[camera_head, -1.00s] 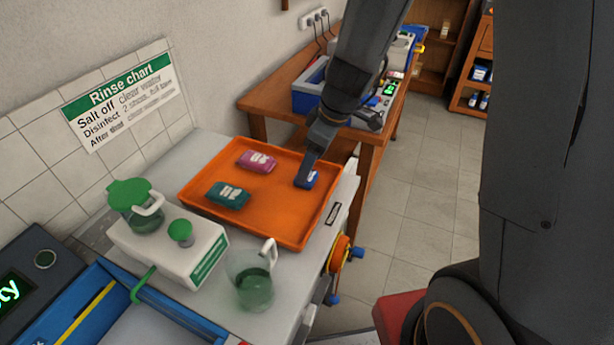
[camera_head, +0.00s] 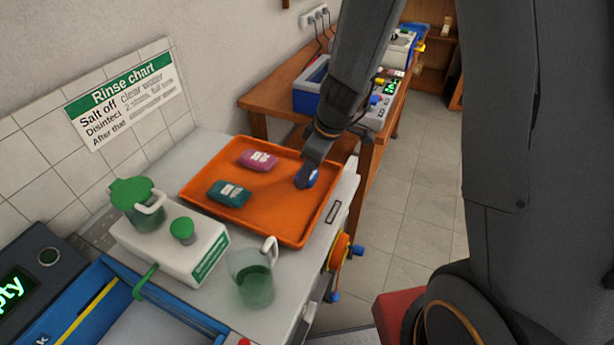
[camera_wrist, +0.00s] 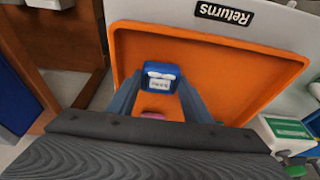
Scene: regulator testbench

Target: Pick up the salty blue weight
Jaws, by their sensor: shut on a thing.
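The blue weight (camera_head: 311,178) is at the right side of the orange tray (camera_head: 290,232), with a pale crusted patch over its label. My gripper (camera_head: 306,176) is shut on it. In the wrist view the blue weight (camera_wrist: 161,76) sits between my two fingers (camera_wrist: 158,92), and the pale patch shows on its face. It looks tilted in the head view; whether it clears the tray floor I cannot tell. A magenta weight (camera_head: 257,160) and a teal weight (camera_head: 229,193) lie in the tray, left of my gripper.
A white rinse unit (camera_head: 180,250) with green-lidded jug stands left of the tray. A clear jug with green liquid (camera_head: 254,284) is in front. A wooden bench (camera_head: 280,88) with equipment stands behind. A "Returns" label (camera_wrist: 224,13) is by the tray.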

